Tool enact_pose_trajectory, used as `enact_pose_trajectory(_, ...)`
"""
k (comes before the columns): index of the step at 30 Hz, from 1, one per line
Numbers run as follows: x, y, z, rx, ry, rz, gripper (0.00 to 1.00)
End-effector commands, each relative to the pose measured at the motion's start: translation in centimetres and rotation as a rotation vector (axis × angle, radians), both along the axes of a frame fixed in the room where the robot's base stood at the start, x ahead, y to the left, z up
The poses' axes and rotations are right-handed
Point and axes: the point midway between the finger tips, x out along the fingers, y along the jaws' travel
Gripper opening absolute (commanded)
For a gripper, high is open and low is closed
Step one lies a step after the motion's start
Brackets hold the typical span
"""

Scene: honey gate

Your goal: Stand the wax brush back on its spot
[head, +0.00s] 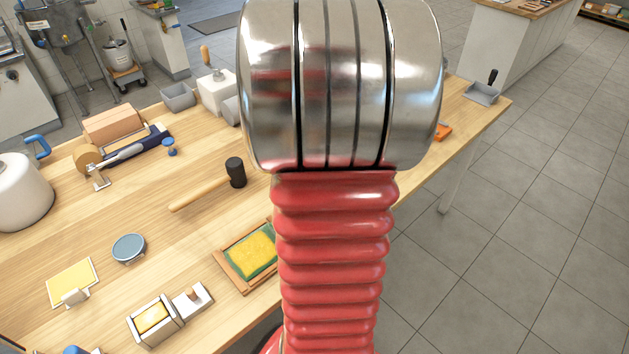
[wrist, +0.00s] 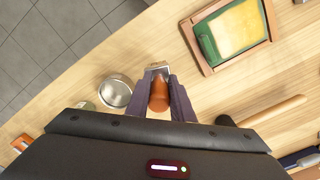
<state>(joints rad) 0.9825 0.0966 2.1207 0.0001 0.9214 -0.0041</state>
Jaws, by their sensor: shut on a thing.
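In the wrist view my gripper (wrist: 160,98) is shut on a short orange-brown handle with a pale metallic end, which I take to be the wax brush (wrist: 158,97). The handle sits between the two dark purple fingers, over or near the wooden table; its height above the table is hard to tell. The brush's bristles cannot be made out. In the head view my arm covers the middle, and the gripper and brush are hidden behind it. I cannot pick out the brush's marked spot in either view.
A metal cup (wrist: 115,92) stands just left of the gripper. A wooden frame with a green and yellow sheet (wrist: 232,38) lies to the upper right. A black-headed mallet (head: 235,172) lies on the table (head: 180,235). The table edge runs close by the gripper.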

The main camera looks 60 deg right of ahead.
Motion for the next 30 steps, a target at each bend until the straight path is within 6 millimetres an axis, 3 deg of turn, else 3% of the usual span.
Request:
enact_pose_trajectory(12, 0.0, 0.0, -3.5, 0.001, 0.001, 0.0, 0.0)
enact_pose_trajectory(30, 0.0, 0.0, -3.8, -0.001, -0.001, 0.0, 0.0)
